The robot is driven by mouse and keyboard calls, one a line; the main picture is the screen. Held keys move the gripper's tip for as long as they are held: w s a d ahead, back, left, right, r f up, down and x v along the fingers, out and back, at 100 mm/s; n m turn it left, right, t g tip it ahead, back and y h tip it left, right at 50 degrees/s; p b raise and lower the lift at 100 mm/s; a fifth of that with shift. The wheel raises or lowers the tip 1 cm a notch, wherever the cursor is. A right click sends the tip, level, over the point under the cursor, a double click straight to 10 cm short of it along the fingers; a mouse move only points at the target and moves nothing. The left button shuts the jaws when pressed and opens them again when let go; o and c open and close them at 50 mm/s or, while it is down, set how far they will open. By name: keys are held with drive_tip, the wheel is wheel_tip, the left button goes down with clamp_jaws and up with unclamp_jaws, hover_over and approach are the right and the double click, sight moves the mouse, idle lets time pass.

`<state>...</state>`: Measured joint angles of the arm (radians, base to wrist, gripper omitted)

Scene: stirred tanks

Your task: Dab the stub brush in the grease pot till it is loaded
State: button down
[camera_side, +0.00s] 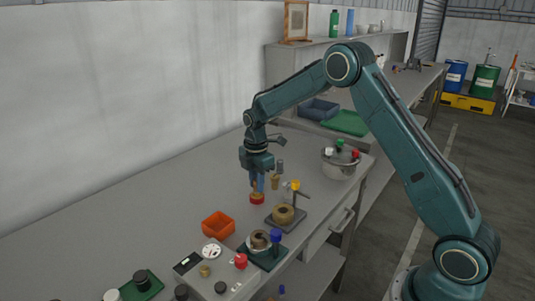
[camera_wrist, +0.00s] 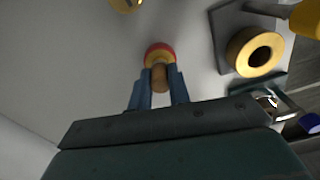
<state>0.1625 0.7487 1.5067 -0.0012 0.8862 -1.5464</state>
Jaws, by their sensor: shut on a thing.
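My gripper (camera_side: 257,184) points straight down over the bench, its blue fingers shut on the brown handle of the stub brush (camera_wrist: 159,78). The grease pot (camera_side: 257,199) is a small red pot standing on the bench directly below the fingers. In the wrist view the pot (camera_wrist: 158,48) shows a red rim with a yellow inside, just beyond the fingertips. The brush's lower end is over or inside the pot; its bristles are hidden, so I cannot tell whether they touch the grease or carry any.
A brass ring (camera_side: 283,214) on a dark plate with a yellow-knobbed post stands close right of the pot. An orange tray (camera_side: 218,225) and a blue-knobbed fixture (camera_side: 262,245) lie nearer the camera. A steel pot (camera_side: 338,166) stands farther right. The bench left of the pot is clear.

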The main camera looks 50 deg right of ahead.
drive_tip(key=shift+r, duration=0.1)
drive_tip(key=shift+r, duration=3.4)
drive_tip(key=shift+a, duration=0.1)
drive_tip(key=shift+s+a+f+m, duration=0.8)
drive_tip(key=shift+s+a+m, duration=0.55)
drive_tip(key=shift+m, duration=1.3)
drive_tip(key=shift+s+a+f+m, duration=0.85)
drive_tip(key=shift+s+a+m, duration=0.55)
drive_tip(key=shift+m, duration=1.2)
drive_tip(key=shift+s+a+f+m, duration=0.8)
drive_tip(key=shift+s+a+m, duration=0.55)
drive_tip(key=shift+m, duration=1.3)
